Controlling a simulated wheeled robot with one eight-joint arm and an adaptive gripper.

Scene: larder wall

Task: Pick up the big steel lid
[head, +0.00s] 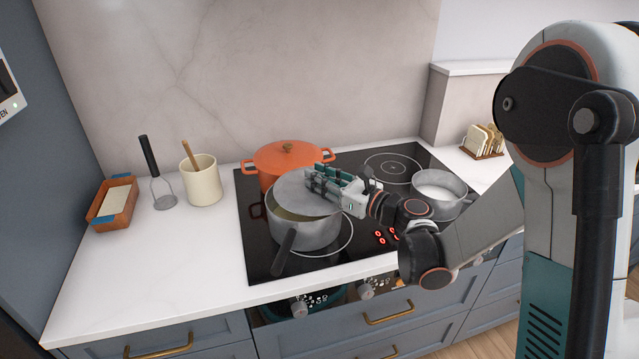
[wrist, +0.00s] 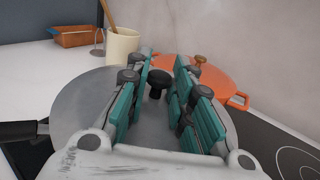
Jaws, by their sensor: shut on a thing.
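The big steel lid (head: 292,190) is a grey disc over the large steel pot (head: 305,236). It sits askew or tilted, with a pale strip of the pot's inside showing along the front left. Whether it still touches the rim I cannot tell. My gripper (head: 314,178) reaches in from the right, low over the lid. In the wrist view, the lid (wrist: 78,100) spreads below the teal finger pads of my gripper (wrist: 166,76), and its black knob (wrist: 158,83) stands between them. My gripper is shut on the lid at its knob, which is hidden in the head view.
An orange pot (head: 265,163) with its lid stands close behind. A small open steel pan (head: 438,190) is at the right of the hob (head: 260,250). The front left counter is clear.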

